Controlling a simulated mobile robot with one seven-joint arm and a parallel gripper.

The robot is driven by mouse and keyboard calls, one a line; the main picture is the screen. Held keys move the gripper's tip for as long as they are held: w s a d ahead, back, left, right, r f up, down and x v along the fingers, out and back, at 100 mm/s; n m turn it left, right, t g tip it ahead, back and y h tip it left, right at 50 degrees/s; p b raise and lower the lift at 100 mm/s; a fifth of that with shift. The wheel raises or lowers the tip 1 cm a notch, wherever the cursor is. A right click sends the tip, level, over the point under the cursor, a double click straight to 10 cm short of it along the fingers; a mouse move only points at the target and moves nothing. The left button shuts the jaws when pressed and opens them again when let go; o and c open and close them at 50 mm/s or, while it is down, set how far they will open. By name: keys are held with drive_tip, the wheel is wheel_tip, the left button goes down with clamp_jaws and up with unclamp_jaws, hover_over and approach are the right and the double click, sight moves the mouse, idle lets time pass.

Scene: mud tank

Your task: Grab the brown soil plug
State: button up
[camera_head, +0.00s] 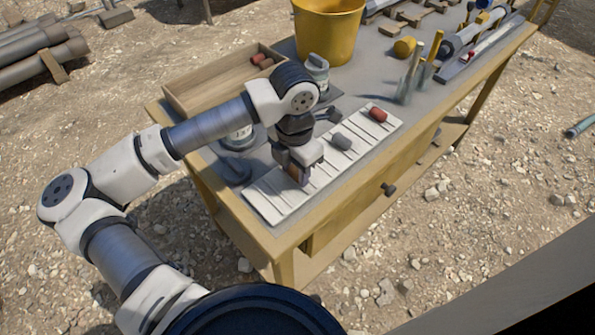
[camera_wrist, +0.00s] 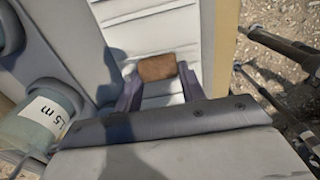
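The brown soil plug (camera_wrist: 157,67) is a short, rough block. In the wrist view it sits between the two fingertips of my gripper (camera_wrist: 158,75), one finger at each end, with no clear gap at either side. My gripper appears shut on it. In the head view my gripper (camera_head: 297,170) points down at the near part of the white slatted board (camera_head: 268,203), and the plug (camera_head: 294,173) shows partly between the fingers. Whether the plug is clear of the board is not plain.
A grey plug (camera_head: 341,140) and a red plug (camera_head: 378,114) lie farther along the board. A wooden tray (camera_head: 190,93) with reddish plugs, a labelled jar (camera_wrist: 43,119) and a yellow bucket (camera_head: 328,30) stand nearby. The table's front edge (camera_head: 345,200) is close.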

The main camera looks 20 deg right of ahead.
drive_tip(key=shift+c, duration=1.3)
